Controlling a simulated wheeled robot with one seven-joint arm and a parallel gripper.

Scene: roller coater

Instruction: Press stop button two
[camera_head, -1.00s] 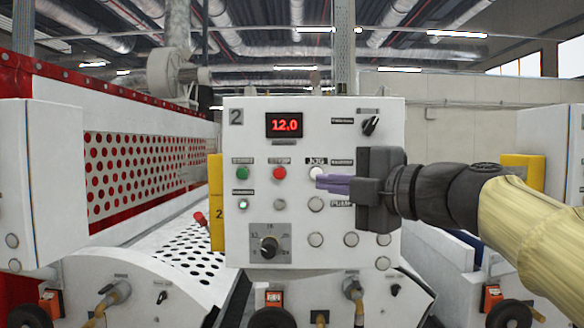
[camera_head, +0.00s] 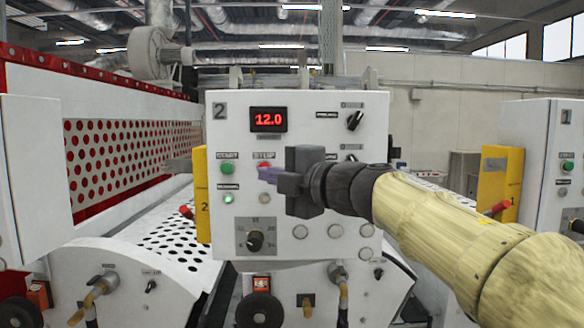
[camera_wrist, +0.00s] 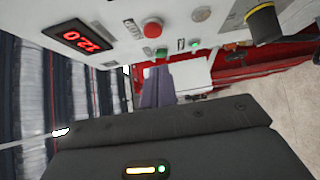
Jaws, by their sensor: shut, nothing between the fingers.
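The control panel marked 2 (camera_head: 300,105) faces me in the head view. Its red stop button (camera_head: 264,165) is beside the green start button (camera_head: 227,168), and my fingers partly cover it. My gripper (camera_head: 262,174) is shut and empty, its purple fingertips at the stop button's lower edge in the picture; I cannot tell there whether they touch. In the wrist view the red stop button (camera_wrist: 152,28) shows whole, beyond the tips of my gripper (camera_wrist: 157,68). The green button (camera_wrist: 161,52) shows just above the tips in that view.
A red display (camera_head: 268,120) reading 12.0 is above the buttons. A black knob (camera_head: 255,241) is below, and a selector switch (camera_head: 355,120) is at upper right. A yellow plate (camera_head: 201,190) is on the panel's left side. Another panel marked 1 (camera_head: 566,117) is at far right.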

